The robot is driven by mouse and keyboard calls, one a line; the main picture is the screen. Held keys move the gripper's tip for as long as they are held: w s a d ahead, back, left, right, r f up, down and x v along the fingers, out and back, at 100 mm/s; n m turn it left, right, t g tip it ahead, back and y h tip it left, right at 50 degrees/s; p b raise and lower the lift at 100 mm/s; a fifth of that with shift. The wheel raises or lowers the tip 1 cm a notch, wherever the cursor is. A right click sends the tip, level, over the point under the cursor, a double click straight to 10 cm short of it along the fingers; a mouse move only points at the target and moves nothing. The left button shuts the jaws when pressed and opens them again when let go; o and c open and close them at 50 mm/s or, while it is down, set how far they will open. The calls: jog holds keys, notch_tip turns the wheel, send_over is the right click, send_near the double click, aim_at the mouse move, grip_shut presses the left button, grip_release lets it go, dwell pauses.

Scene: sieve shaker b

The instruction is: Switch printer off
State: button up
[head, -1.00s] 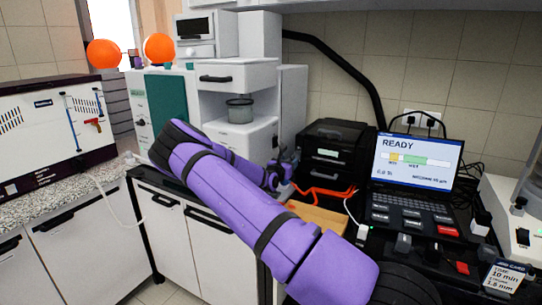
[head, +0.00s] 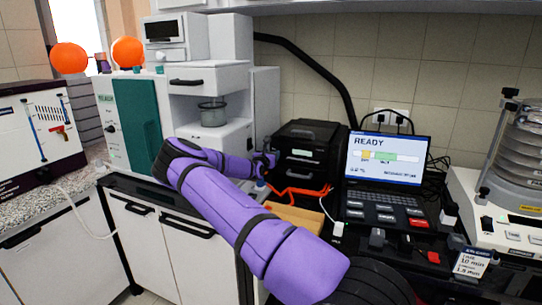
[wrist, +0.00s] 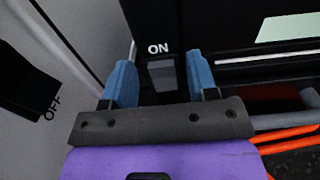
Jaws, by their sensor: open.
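The black printer (head: 303,165) stands at the back of the counter, left of the laptop. My gripper (head: 268,160) is at its left front edge. In the wrist view my gripper (wrist: 160,70) is open, its two blue fingers apart. A grey rocker switch (wrist: 162,75) labelled "ON" on the printer's black front shows between the fingertips. Nothing is held. Whether the fingers touch the printer front cannot be told.
A grey wall with a black switch (wrist: 30,85) labelled "OFF" is left of my gripper. An orange cable (head: 300,191) runs in front of the printer. The laptop (head: 385,160) reads "READY". A sieve shaker (head: 515,205) stands at the right.

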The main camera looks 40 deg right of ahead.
jog(key=shift+d, duration=0.1)
jog(key=shift+c, duration=0.2)
jog(key=c, duration=0.9)
jog(key=shift+f+h, duration=0.15)
jog(key=shift+h, duration=0.65)
jog(key=o, duration=0.9)
jog(key=shift+o, duration=0.2)
jog(key=shift+r, duration=0.4)
jog(key=r, duration=0.1)
jog(key=s+a+r, duration=0.1)
jog(key=shift+r, duration=0.35)
jog(key=s+a+r, duration=0.1)
jog(key=s+a, duration=0.6)
jog(key=s, duration=0.5)
jog(key=shift+s+a+r+t, duration=0.2)
jog(key=shift+s+a+t, duration=0.1)
jog(key=shift+s+a, duration=0.05)
